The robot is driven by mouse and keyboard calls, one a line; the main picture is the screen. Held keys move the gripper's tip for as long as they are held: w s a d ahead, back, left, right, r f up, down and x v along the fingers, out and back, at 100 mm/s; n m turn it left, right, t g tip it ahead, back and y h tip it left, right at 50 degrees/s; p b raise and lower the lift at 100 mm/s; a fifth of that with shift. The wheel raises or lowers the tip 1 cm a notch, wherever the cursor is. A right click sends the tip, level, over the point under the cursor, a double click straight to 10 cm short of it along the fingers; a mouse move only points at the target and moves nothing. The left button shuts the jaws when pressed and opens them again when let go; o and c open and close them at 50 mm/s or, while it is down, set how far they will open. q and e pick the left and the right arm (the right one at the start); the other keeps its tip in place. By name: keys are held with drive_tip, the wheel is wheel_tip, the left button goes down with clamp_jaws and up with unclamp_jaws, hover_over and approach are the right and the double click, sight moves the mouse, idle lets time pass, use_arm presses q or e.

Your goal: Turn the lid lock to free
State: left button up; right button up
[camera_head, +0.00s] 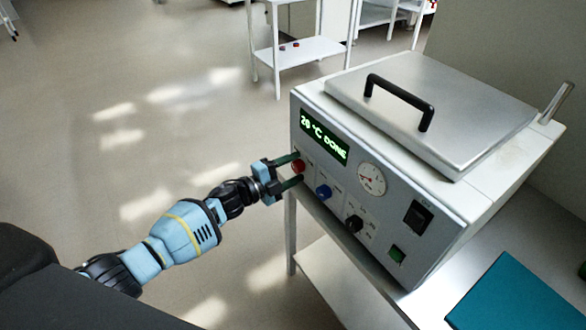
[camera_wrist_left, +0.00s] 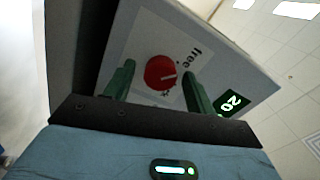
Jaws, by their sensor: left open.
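The lid lock is a red round knob (camera_head: 298,166) at the left end of the machine's front panel, below the display. In the left wrist view the red knob (camera_wrist_left: 160,72) has a pale pointer line and sits on a white label. The word "free" shows on one side, and a partly hidden word ends in "ck". My left gripper (camera_head: 291,168) is open, with its green fingers on either side of the knob. In the left wrist view the fingers (camera_wrist_left: 157,88) stand apart from it, with visible gaps. My right gripper is not in view.
The machine's display (camera_head: 324,136) reads "20 °C DONE". A blue knob (camera_head: 323,192), a black knob (camera_head: 354,223) and a dial (camera_head: 371,179) are close by. The metal lid (camera_head: 440,105) with black handle (camera_head: 399,92) lies shut on top. A teal mat (camera_head: 515,298) lies at right.

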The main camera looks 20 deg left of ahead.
use_arm(q)
drive_tip(key=v, duration=0.7)
drive_tip(key=shift+s+a, duration=0.2)
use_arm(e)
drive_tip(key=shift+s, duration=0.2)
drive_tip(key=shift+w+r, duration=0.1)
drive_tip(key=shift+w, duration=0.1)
use_arm(q)
drive_tip(key=s+d+f+n+y+p, duration=0.1)
drive_tip(key=s+d+f+n+y, duration=0.15)
drive_tip(key=s+f+n, duration=0.5)
drive_tip(key=s+d+f+n+y+p, duration=0.1)
drive_tip(key=s+f+n+y, duration=0.3)
drive_tip(key=s, duration=0.6)
drive_tip(key=s+f+n+g+y+p, duration=0.1)
drive_tip(key=s+n+g, duration=0.4)
drive_tip(key=s, duration=1.7)
wheel_tip(320, 180, down, 2)
drive_tip(key=n+y, duration=0.1)
drive_tip(key=n, duration=0.3)
drive_tip(key=shift+a, duration=0.35)
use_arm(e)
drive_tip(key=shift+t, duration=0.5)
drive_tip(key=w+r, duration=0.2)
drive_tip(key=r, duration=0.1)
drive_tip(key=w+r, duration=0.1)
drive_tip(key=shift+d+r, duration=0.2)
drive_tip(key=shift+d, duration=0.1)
